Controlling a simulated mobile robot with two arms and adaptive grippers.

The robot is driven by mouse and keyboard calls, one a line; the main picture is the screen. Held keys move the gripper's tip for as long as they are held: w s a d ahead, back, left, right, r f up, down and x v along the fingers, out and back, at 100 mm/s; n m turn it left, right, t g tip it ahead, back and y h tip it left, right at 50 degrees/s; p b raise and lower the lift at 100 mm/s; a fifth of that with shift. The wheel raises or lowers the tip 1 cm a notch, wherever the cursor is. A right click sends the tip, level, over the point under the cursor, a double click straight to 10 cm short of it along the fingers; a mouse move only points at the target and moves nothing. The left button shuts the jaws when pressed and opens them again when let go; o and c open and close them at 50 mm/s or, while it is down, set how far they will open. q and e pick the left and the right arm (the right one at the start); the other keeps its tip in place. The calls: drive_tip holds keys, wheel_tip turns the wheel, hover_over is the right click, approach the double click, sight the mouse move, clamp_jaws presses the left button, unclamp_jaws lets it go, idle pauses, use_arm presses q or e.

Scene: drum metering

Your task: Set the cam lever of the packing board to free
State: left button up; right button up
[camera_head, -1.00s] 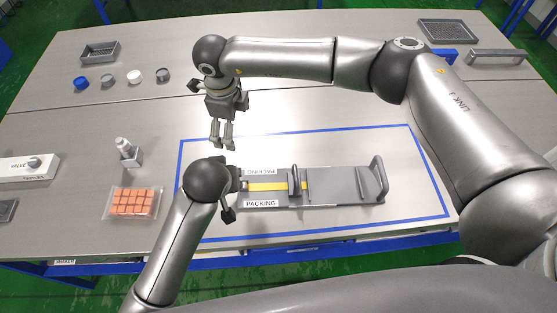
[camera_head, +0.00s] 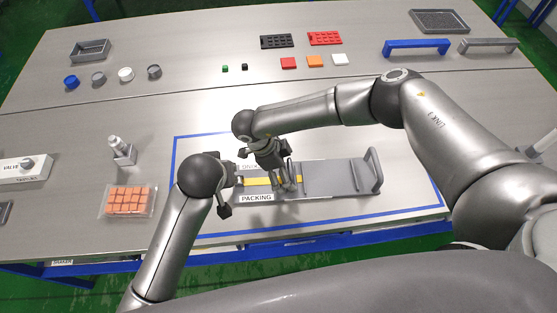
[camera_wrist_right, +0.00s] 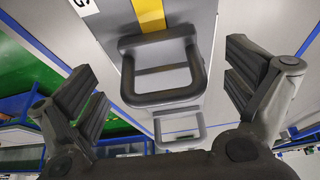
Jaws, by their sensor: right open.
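The grey packing board (camera_head: 325,178) lies inside the blue outline, with a yellow strip (camera_head: 257,182) and a PACKING label. A dark loop lever (camera_wrist_right: 165,97) stands across the board at the strip's end. In the head view it is largely hidden by my right gripper (camera_head: 288,190), which is down over it. In the right wrist view my right gripper (camera_wrist_right: 170,90) is open, its fingers apart on either side of the loop, with no visible contact. My left gripper (camera_head: 232,183) is at the board's left end; its fingers are not clear enough to tell its hold.
A second loop handle (camera_head: 372,171) stands at the board's right end. Cups, coloured blocks and trays stand along the back.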

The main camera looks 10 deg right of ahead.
sight(307, 174)
drive_tip(key=shift+x, duration=1.25)
drive_tip(key=shift+c, duration=0.5)
